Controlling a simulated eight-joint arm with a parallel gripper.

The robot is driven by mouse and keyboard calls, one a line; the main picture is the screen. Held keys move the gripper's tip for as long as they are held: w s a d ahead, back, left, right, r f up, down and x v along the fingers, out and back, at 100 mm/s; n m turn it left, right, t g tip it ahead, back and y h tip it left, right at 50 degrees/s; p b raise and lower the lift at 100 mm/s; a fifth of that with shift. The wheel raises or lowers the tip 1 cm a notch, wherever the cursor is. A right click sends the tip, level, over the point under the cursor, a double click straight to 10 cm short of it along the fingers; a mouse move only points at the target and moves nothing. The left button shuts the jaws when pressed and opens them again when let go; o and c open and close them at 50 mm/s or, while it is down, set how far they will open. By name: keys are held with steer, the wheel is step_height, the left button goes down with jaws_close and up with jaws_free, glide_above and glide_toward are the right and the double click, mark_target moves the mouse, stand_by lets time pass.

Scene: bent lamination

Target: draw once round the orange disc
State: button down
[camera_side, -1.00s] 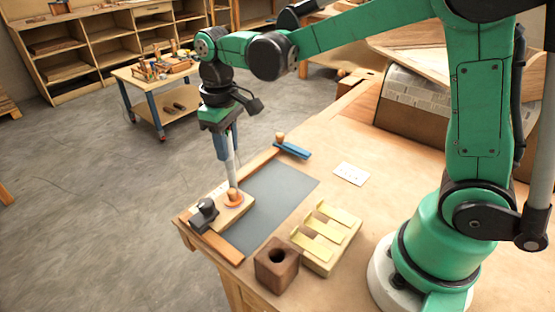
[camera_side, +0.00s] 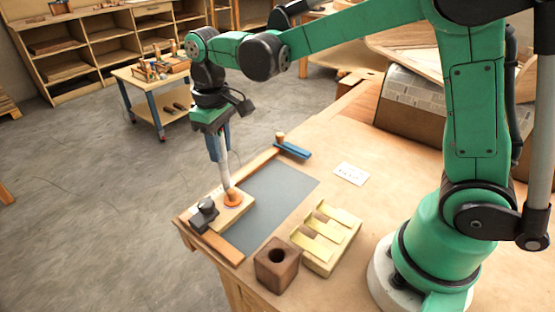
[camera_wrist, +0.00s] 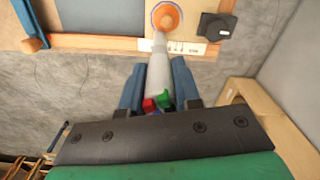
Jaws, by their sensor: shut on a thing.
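A black clamp-like block (camera_side: 204,214) sits on the board's left end. A dark grey mat (camera_side: 275,205), a brown block with a hole (camera_side: 277,264), a yellow slotted holder (camera_side: 327,240) and a white card (camera_side: 350,174) lie to the right. A blue-and-wood tool (camera_side: 293,150) lies behind.

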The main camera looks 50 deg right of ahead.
steer(key=shift+a, duration=0.9)
stand_by(0.6)
steer(key=shift+s+a, duration=0.25)
steer(key=shift+a, duration=0.1)
stand_by(0.4)
steer(key=shift+s+a, duration=0.35)
steer(key=shift+s, duration=0.5)
stand_by(0.9)
steer(key=shift+r, duration=3)
